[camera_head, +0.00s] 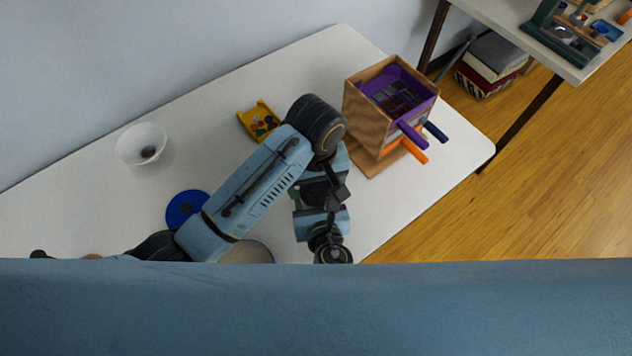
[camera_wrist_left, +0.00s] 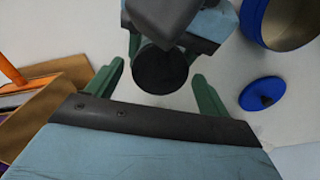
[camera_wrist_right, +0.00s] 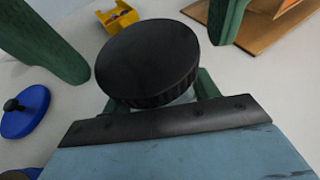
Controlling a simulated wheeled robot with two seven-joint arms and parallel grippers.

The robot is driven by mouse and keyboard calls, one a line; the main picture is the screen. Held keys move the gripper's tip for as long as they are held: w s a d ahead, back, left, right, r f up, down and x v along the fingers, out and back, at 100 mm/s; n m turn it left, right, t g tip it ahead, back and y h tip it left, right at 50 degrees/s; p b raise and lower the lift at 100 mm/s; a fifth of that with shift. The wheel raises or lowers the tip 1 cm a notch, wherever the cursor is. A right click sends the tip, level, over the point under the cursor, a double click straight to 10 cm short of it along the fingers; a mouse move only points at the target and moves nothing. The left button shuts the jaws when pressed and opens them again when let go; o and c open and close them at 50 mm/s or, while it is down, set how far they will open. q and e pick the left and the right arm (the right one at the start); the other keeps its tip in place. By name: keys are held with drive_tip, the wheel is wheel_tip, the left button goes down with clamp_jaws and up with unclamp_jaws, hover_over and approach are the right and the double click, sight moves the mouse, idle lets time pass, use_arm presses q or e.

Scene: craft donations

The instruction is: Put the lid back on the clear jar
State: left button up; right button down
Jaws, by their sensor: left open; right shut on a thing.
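A black, ribbed round lid (camera_wrist_right: 148,62) sits over the clear jar (camera_wrist_right: 180,98), whose body is mostly hidden beneath it in the right wrist view. My right gripper (camera_wrist_right: 160,93) is shut on the jar below the lid. My left gripper (camera_wrist_left: 158,72) is open, its green fingers on either side of the lid (camera_wrist_left: 160,70) with gaps between; I cannot tell how far above it they are. In the head view my left gripper (camera_head: 322,198) is partly covered by its own arm, and the lid and jar cannot be made out.
A blue disc with a knob (camera_head: 187,208) and a blue-rimmed container (camera_wrist_left: 252,18) are beside my left arm. A wooden box with purple trim (camera_head: 366,118) stands at right, a yellow tray (camera_head: 245,122) and a white bowl (camera_head: 135,138) farther back. The white table (camera_head: 210,125) is clear between.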

use_arm(q)
drive_tip(key=shift+f, duration=0.25)
drive_tip(key=c, duration=1)
drive_tip(key=m, duration=0.6)
drive_tip(key=o, duration=1.1)
drive_tip(key=shift+r, duration=2.3)
drive_tip(key=shift+c, duration=0.5)
